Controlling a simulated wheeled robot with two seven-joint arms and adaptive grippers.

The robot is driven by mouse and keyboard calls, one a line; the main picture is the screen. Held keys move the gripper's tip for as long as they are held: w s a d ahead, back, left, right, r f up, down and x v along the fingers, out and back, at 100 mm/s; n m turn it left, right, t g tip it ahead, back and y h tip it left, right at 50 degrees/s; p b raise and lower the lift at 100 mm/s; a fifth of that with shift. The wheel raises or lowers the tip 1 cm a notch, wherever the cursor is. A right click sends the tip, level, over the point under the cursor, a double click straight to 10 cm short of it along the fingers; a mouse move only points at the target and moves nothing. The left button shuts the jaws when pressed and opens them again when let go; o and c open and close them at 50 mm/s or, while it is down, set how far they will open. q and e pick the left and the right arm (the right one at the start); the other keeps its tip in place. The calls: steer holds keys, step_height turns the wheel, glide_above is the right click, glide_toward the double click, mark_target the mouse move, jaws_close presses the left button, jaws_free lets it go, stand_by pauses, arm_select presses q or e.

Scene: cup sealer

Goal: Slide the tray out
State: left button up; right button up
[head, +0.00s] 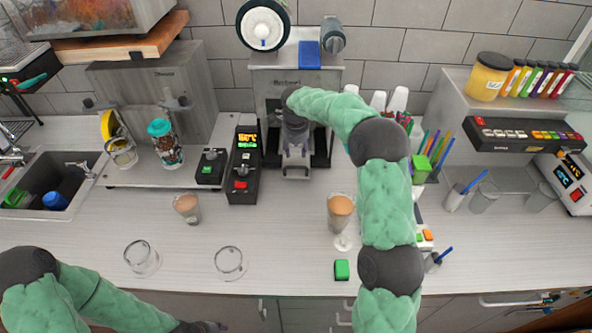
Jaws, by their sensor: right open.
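The grey cup sealer (262,85) stands against the tiled wall in the middle of the head view. Its tray (296,172) shows at the front of the dark opening, low down, and is partly hidden by my right gripper. My right gripper (297,158) is open and points down at the tray's front. I cannot tell whether its fingers touch the tray. My left arm comes in at the lower left, and only a dark bit of its gripper (203,327) shows at the bottom edge.
Two filled cups (187,208) (341,208) and two empty clear glasses (141,257) (230,263) stand on the counter. A green block (341,270) lies near the front edge. A black control box (243,170) stands left of the sealer. The counter directly before the sealer is clear.

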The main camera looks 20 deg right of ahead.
mark_target(296, 168)
steer(key=f, duration=0.3)
steer(key=w+f, duration=0.1)
steer(key=f, duration=0.3)
steer(key=w+d+f+p, duration=0.1)
steer(key=f, duration=0.2)
steer(key=shift+f, duration=0.25)
jaws_close()
